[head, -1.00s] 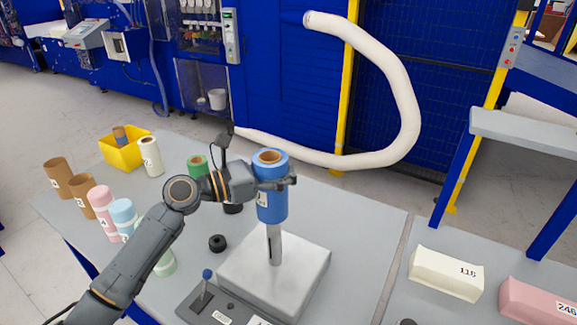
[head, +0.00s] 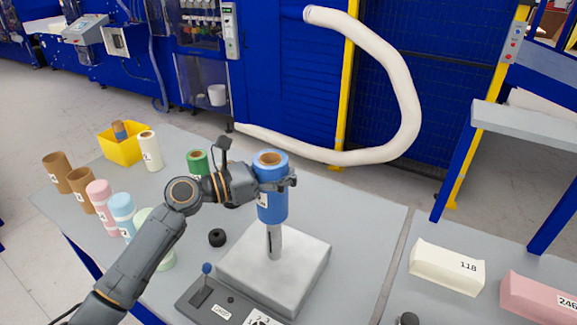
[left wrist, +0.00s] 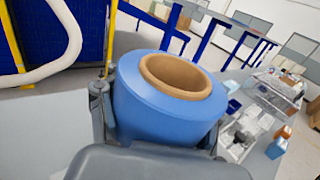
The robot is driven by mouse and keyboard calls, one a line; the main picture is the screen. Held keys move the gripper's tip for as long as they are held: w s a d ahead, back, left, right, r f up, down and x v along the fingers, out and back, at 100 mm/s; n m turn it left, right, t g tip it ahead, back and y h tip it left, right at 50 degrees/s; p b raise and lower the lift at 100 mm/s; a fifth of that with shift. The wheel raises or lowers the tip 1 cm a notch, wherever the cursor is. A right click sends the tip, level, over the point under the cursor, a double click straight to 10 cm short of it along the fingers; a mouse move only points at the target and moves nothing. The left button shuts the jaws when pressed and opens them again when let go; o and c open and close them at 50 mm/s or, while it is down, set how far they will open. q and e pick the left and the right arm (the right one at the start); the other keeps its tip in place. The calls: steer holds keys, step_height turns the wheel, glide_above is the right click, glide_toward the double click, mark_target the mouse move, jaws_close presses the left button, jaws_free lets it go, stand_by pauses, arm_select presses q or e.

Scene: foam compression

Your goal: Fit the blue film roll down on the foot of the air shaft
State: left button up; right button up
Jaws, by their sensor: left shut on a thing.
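The blue film roll (head: 272,203) is upright, with a brown core showing at its top. My left gripper (head: 277,184) is shut around its upper part. The roll also fills the middle of the left wrist view (left wrist: 165,105), between the two fingers. The air shaft (head: 274,242) is a grey metal post standing on a pale square block (head: 310,262). Its lower part shows below the roll; the roll's lower end is above the block. The roll hides the upper shaft, and I cannot see its tip in the core.
Green (head: 198,162), white (head: 150,152), pink (head: 100,206), light blue (head: 122,212) and brown rolls stand left on the grey table. A yellow bin (head: 122,150) is behind them. A black ring (head: 217,237) and a lever box (head: 200,298) are near the block.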

arm_select(q)
steer(key=shift+f, duration=0.6)
steer(key=shift+f+b, duration=1.3)
steer(key=shift+f, duration=0.9)
steer(key=shift+f, duration=0.15)
steer(key=shift+f+b, duration=1.05)
steer(key=shift+f, duration=0.9)
